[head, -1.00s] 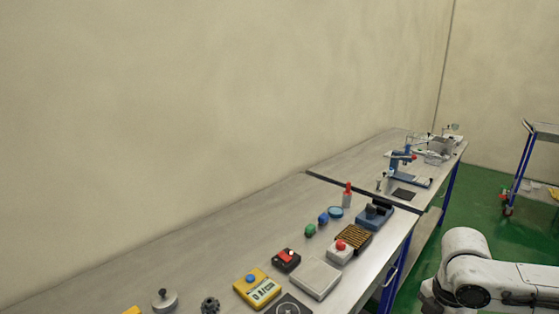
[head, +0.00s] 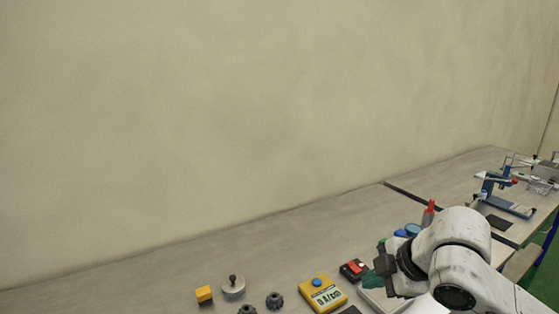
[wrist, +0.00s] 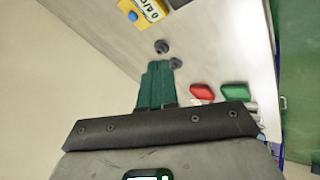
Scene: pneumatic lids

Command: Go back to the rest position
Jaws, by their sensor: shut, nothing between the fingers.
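My gripper (head: 373,280) shows at the lower right of the head view, at the end of my white arm. Its green fingers are over or in front of the bench items there; I cannot tell its height. In the wrist view the green fingers of my gripper (wrist: 155,68) are together, with nothing between them. The arm hides part of a pale flat plate (head: 372,298) and the things behind it.
The grey bench (head: 130,285) runs along the wall. A yellow meter (head: 323,294), a red-and-black box (head: 354,270), a weight (head: 233,287) and a yellow block (head: 204,294) stand on it. Red (wrist: 202,92) and green (wrist: 234,91) pieces show in the wrist view.

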